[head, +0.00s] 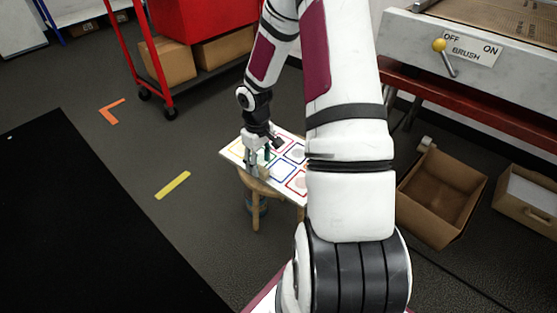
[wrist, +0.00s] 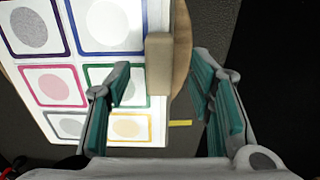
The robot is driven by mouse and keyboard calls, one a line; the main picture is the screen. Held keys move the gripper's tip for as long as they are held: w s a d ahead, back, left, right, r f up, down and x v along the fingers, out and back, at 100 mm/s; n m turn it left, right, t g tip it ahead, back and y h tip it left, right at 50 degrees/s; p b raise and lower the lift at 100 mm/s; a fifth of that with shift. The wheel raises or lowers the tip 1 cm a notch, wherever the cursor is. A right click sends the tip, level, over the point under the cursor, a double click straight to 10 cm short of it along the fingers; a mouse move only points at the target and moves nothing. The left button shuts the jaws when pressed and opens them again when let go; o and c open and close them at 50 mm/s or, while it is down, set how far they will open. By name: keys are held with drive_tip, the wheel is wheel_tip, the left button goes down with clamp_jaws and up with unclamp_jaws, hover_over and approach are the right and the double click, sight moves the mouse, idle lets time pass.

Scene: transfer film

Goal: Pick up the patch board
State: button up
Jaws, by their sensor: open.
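The patch board (head: 281,172) is a flat white panel with rows of coloured square outlines. It lies on a small round wooden stool (head: 255,210). In the wrist view the board (wrist: 74,58) fills the left side, with pale discs inside its squares. A tan block-like tab (wrist: 158,64) sits at its edge. My gripper (head: 258,160) is at the board's near left edge, pointing down. In the wrist view my gripper (wrist: 162,68) is open, one finger over the board and the other beyond its edge, with the tab between them. Contact cannot be told. My arm hides the board's right part.
An open cardboard box (head: 438,195) stands on the floor at right, below a grey machine (head: 440,40) with a brush switch. A red cart (head: 200,25) is behind. A black mat (head: 70,220) lies at left; the floor around the stool's left is clear.

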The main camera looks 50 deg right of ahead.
sight(261, 169)
wheel_tip(261, 169, down, 4)
drive_tip(key=shift+s+r+b, duration=0.1)
drive_tip(key=shift+b, duration=0.85)
clamp_jaws()
drive_tip(key=shift+d, duration=0.1)
drive_tip(key=shift+r, duration=0.1)
